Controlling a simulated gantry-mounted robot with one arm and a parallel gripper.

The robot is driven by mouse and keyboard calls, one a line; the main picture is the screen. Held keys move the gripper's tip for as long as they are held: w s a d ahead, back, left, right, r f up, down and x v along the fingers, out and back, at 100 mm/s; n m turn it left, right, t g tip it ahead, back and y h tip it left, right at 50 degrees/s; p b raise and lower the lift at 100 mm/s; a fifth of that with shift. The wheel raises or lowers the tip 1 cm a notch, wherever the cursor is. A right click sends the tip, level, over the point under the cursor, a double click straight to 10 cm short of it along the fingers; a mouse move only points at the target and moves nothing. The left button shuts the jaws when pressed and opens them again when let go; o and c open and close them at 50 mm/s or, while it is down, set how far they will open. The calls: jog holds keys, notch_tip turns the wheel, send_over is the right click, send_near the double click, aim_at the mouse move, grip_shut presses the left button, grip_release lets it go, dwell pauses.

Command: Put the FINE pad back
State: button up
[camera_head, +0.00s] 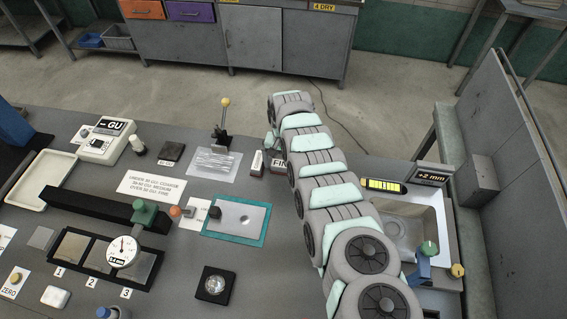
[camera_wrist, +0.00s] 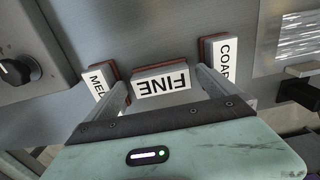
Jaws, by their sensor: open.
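The FINE pad (camera_wrist: 160,82), a block with a white label and a dark red edge, sits between the two fingers of my gripper (camera_wrist: 164,84) in the wrist view. The gripper is open, with one finger on either side of the pad; I cannot tell whether either finger touches it. In the head view the FINE pad (camera_head: 279,164) shows only partly, beside my arm, which hides the rest.
The COARSE pad (camera_wrist: 221,62) stands close by the right finger, and the MED pad (camera_wrist: 98,84) close by the left finger. A lever with a yellow knob (camera_head: 225,102) stands near the pads in the head view. A sink (camera_head: 405,225) lies right of my arm.

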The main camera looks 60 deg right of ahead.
aim_at(284, 165)
notch_tip(284, 165, up, 12)
jog(key=p, duration=0.2)
jog(key=shift+f, duration=0.2)
